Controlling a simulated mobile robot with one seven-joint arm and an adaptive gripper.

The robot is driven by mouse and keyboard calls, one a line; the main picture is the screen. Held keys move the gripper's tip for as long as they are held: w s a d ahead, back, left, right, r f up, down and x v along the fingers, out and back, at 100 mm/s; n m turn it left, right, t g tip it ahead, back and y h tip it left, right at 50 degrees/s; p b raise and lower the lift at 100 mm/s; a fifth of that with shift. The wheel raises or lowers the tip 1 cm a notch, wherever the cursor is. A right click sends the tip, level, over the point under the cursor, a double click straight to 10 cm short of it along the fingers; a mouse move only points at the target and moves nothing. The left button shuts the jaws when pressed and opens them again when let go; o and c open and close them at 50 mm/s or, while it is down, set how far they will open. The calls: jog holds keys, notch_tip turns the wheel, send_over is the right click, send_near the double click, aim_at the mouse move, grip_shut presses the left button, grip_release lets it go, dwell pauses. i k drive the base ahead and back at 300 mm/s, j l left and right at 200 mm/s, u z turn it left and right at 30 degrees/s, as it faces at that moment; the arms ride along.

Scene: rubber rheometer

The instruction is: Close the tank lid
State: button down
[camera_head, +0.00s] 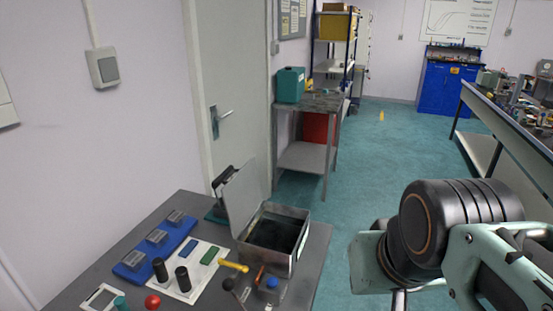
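The tank (296,262) is an open-topped metal box with a dark interior, set into or standing on the grey bench at lower centre. Its lid (243,199) is a grey metal plate standing up steeply along the tank's left side, so the tank is open. A dark handle (224,177) shows at the lid's upper left. My arm's end fills the lower right, with a black ribbed joint and pale green parts. It is apart from the tank and lid, to their right. No fingertips can be made out, so I cannot see whether my gripper is open or shut.
A side table (303,158) stands behind. Open green floor (395,150) lies to the right.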

aim_at(242, 195)
jog(key=i+u, duration=0.1)
jog(key=u, duration=0.3)
jog(key=i+l+u, duration=0.15)
jog(key=u, duration=0.2)
jog(key=l+u, duration=0.15)
jog(key=u, duration=0.25)
jog(key=i+l+u, duration=0.15)
jog(key=l, duration=0.15)
jog(key=i+l+u, duration=0.15)
jog(key=l, duration=0.2)
jog(key=i+l+u, duration=0.15)
jog(key=l, duration=0.2)
jog(key=i+l+u, duration=0.15)
jog(key=l, duration=0.25)
jog(key=i+l+z, duration=0.15)
jog(key=l, duration=0.15)
jog(key=k+l, duration=0.05)
